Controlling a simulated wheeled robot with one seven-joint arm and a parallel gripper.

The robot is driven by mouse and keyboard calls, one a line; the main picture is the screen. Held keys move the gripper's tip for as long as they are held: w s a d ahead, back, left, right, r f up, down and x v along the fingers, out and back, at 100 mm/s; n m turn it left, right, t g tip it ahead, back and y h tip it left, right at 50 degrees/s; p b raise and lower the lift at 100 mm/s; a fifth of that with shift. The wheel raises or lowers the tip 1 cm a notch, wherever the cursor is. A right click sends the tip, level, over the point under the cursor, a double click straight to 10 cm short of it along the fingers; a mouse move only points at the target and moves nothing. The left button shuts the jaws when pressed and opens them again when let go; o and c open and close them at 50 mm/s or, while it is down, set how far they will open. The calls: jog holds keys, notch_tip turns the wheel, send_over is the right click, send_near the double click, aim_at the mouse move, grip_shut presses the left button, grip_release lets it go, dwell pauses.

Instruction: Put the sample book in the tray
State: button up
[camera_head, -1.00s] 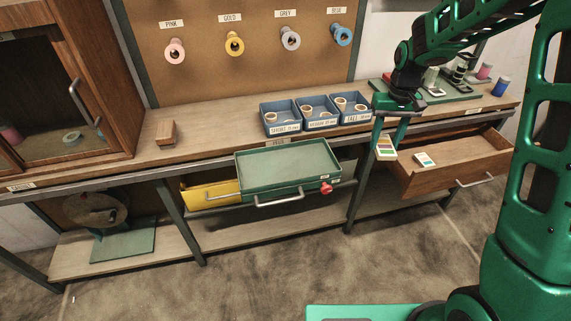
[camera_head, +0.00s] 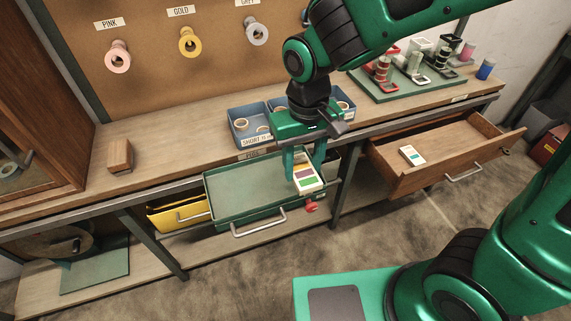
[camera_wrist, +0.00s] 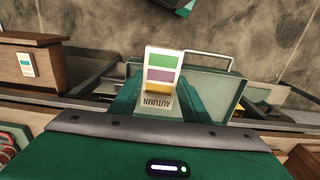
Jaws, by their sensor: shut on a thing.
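The sample book (camera_head: 307,180) is a small white card with green, purple and yellow bands. In the wrist view the sample book (camera_wrist: 161,72) reads "AUTUMN" upside down. My gripper (camera_head: 303,164) is shut on it and holds it over the right part of the green tray (camera_head: 232,216). The tray is shallow and rimmed, with a metal handle at its front. It also shows in the wrist view (camera_wrist: 215,72), behind the book. I cannot tell how high the book is above the tray floor.
An open wooden drawer (camera_head: 463,158) at the right holds another small card (camera_head: 411,155). Blue bins (camera_head: 240,125) stand on the bench behind my gripper. A yellow folder (camera_head: 178,213) is left of the tray.

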jog(key=w+f, duration=0.1)
jog(key=w, duration=0.2)
jog(key=w+f, duration=0.4)
jog(key=w, duration=0.1)
jog(key=shift+w+d+f, duration=0.2)
jog(key=shift+w, duration=0.15)
jog(key=shift+f, duration=2)
jog(key=o, duration=0.8)
jog(key=shift+f, duration=0.1)
jog(key=shift+c, duration=0.2)
notch_tip(320, 180, up, 12)
jog(key=shift+d, duration=0.1)
